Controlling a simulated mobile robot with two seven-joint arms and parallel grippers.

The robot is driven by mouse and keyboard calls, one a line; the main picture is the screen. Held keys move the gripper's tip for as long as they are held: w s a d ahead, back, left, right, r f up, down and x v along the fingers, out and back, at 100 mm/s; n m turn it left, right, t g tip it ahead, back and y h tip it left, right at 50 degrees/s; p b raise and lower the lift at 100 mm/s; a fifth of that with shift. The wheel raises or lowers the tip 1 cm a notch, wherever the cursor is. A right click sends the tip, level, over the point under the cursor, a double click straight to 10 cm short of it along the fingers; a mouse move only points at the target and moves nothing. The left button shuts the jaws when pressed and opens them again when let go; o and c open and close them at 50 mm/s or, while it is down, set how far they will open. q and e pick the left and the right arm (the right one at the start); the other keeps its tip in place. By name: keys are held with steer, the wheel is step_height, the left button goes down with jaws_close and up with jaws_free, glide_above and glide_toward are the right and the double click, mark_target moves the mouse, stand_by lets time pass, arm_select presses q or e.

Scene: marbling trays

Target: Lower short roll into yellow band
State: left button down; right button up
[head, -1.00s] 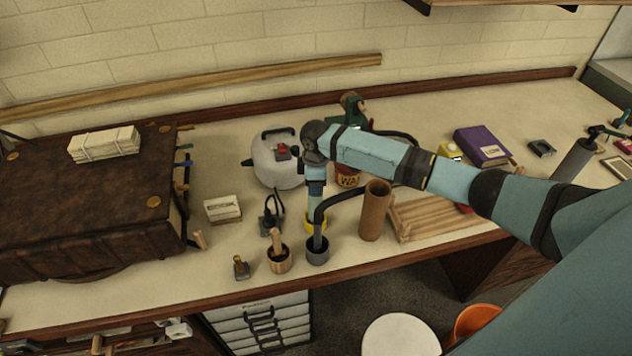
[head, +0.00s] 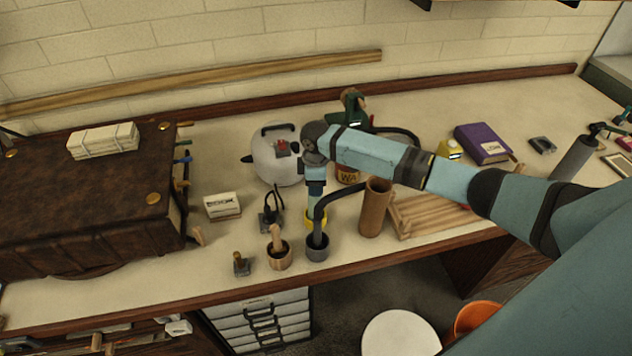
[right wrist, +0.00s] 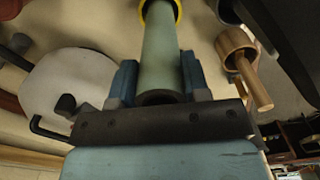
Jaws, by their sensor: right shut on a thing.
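A pale green short roll (right wrist: 160,55) is upright in my right gripper, whose blue fingers close on it from both sides in the right wrist view (right wrist: 155,82). In the head view my right gripper (head: 315,188) points down at the bench, and the roll is mostly hidden. The yellow band (head: 312,216) stands below it, partly covered by a dark hose. In the right wrist view the yellow band (right wrist: 178,12) shows around the roll's far end. I cannot tell how deep the roll sits. My left gripper is not in view.
A grey cup (head: 317,252) stands just in front of the band. A wooden mortar with a pestle (head: 279,260) is to its left, and a tall brown tube (head: 374,208) to its right. A white round canister (head: 275,165) stands behind. The bench's front edge is close.

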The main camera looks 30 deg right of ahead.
steer(key=shift+f+b, duration=0.45)
steer(key=shift+f, duration=0.7)
stand_by(0.4)
steer(key=o, duration=1.2)
steer(key=shift+o, duration=0.2)
steer(key=shift+r, duration=0.1)
